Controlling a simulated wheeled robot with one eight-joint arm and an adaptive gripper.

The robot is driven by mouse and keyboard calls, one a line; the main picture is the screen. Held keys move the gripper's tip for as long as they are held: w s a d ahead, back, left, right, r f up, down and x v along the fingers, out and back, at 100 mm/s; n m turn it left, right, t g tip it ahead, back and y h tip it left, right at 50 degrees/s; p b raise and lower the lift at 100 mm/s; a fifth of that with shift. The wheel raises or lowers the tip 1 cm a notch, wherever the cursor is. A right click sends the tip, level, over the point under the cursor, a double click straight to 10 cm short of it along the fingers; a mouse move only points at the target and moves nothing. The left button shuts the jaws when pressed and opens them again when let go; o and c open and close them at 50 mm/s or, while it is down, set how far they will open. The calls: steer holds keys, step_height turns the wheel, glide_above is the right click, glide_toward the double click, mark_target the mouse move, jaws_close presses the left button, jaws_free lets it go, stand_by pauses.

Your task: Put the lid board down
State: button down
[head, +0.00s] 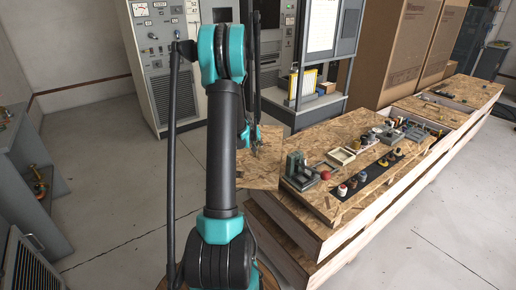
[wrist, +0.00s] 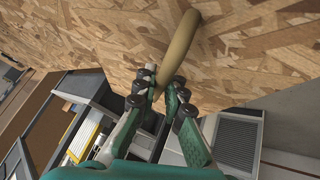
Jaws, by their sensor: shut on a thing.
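The lid board (head: 262,173) is a flat sheet of tan chipboard. My gripper (head: 250,142) is at the board's upper side. In the wrist view the board (wrist: 110,35) fills the top, and a tan curved handle (wrist: 181,38) runs from it between my fingers. My gripper (wrist: 163,92) is shut on this handle.
The wooden crate (head: 345,232) stands right of the board, with small parts, a dark strip (head: 372,178) and a grey-green device (head: 298,170) on top. Grey racks (head: 160,60) stand behind. Clear concrete floor (head: 110,150) lies to the left.

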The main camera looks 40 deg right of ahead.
step_height(320, 180, up, 20)
stand_by(0.5)
